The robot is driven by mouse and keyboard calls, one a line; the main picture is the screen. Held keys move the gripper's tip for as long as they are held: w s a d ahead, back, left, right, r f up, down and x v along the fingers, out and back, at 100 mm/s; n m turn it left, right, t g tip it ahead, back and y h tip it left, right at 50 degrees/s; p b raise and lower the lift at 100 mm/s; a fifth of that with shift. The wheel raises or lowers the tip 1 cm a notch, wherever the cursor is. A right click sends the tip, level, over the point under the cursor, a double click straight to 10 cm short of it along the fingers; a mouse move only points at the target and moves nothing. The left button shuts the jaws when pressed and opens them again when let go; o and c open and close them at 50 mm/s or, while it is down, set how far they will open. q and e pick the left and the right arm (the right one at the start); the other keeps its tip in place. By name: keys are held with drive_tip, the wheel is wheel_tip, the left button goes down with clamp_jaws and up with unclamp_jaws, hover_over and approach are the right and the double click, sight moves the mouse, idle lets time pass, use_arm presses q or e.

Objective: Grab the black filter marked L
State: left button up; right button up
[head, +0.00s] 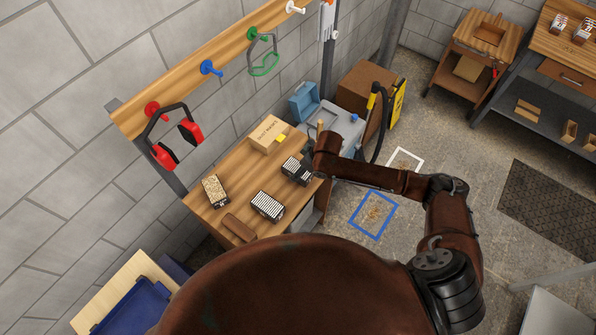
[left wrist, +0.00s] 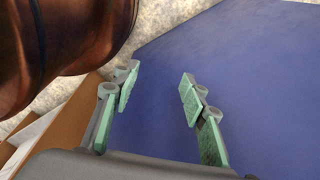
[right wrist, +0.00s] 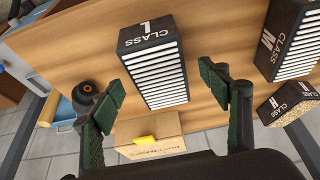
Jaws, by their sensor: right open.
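The black filter marked L (right wrist: 155,65) has white pleats and stands between and beyond the fingers of my right gripper (right wrist: 165,92) in the right wrist view. The fingers are spread and empty, one on each side of it in the picture. I cannot tell whether they touch it. In the head view the filter (head: 294,170) is on the wooden bench, just left of my right arm's end. The fingertips are hard to make out there. My left gripper (left wrist: 157,92) shows in the left wrist view, fingers apart with nothing between them.
A black filter marked M (head: 267,206) and a tan-faced one marked H (head: 215,190) share the bench. A cardboard box (head: 266,134) with a yellow item stands behind. Red earmuffs (head: 163,154) hang on the wall rack. A blue surface (left wrist: 255,80) lies beyond my left fingers.

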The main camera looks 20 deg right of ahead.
drive_tip(key=shift+x, duration=1.9)
drive_tip(key=shift+w+a, duration=0.1)
drive_tip(key=shift+w, duration=0.05)
drive_tip(key=shift+c, duration=0.6)
drive_tip(key=shift+r, duration=0.1)
drive_tip(key=c, duration=1.2)
drive_tip(key=shift+c, duration=0.2)
